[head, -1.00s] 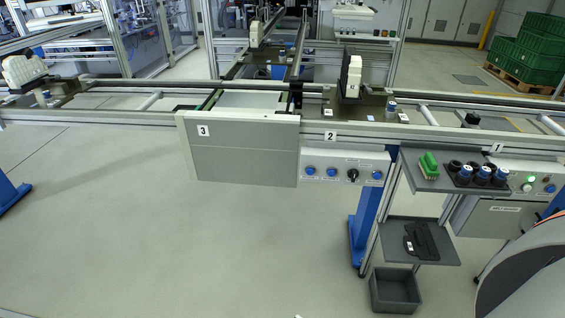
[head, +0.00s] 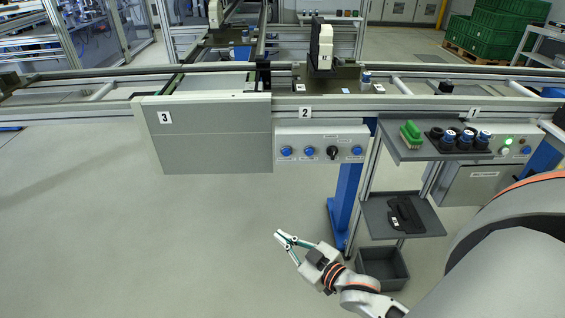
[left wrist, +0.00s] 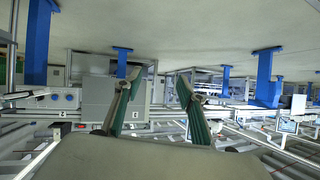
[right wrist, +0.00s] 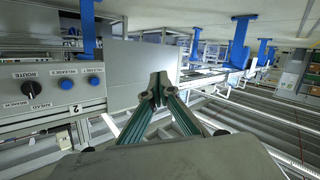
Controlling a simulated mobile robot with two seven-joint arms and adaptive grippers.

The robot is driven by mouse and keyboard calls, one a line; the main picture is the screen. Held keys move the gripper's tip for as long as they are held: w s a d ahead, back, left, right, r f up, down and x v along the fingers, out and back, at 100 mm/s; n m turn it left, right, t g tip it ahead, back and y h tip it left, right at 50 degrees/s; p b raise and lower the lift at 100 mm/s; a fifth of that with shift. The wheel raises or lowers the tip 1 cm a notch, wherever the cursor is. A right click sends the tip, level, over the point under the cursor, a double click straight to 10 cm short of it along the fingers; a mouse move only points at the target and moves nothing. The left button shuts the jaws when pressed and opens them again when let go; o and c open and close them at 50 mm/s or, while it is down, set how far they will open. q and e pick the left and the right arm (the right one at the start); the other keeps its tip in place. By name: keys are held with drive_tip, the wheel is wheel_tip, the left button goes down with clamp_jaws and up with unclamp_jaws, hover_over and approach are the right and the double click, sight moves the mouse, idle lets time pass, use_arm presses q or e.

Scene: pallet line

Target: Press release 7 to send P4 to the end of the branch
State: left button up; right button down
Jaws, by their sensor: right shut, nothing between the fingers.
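The control panel (head: 320,139) below plate 2 has blue buttons and a black selector knob (head: 332,152); its labels are too small to read in the head view. The right wrist view shows the knob (right wrist: 28,87) and blue buttons (right wrist: 66,82) off to the left. My right gripper (head: 281,238) is shut and empty, below the panel in the head view and apart from it. My left gripper (left wrist: 157,82) is open and empty in the left wrist view. A pallet with a dark upright and white block (head: 325,46) stands on the line; I cannot identify P4.
A grey cover plate (head: 210,150) marked 3 hangs left of the panel. On the right a small grey shelf (head: 405,152) holds a green brush (head: 411,134) and dark cups. Below are a lower shelf (head: 430,220) and a grey bin (head: 382,252). The floor at left is clear.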

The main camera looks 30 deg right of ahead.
sight(287, 152)
use_arm(q)
wheel_tip(287, 152, down, 6)
drive_tip(key=d+b, duration=0.2)
drive_tip(key=b, duration=0.8)
drive_tip(key=shift+s+d+h+b, duration=0.15)
drive_tip(key=shift+s+h+b, duration=0.15)
drive_tip(key=shift+s+b, duration=0.15)
use_arm(e)
drive_tip(key=w+d+r+n+t+y, duration=0.1)
drive_tip(key=w+d+r+t, duration=0.1)
drive_tip(key=w+d, duration=0.3)
drive_tip(key=w+d+r+n+t+y, duration=0.1)
drive_tip(key=w+d+r+t, duration=0.2)
drive_tip(key=w+d, duration=0.3)
drive_tip(key=shift+w+d+r+n+t, duration=0.15)
drive_tip(key=shift+w+r+n+t, duration=0.2)
drive_tip(key=shift+w+r, duration=0.6)
use_arm(q)
drive_tip(key=shift+f, duration=0.15)
use_arm(e)
drive_tip(key=shift+w+f, duration=0.15)
drive_tip(key=shift+f, duration=0.05)
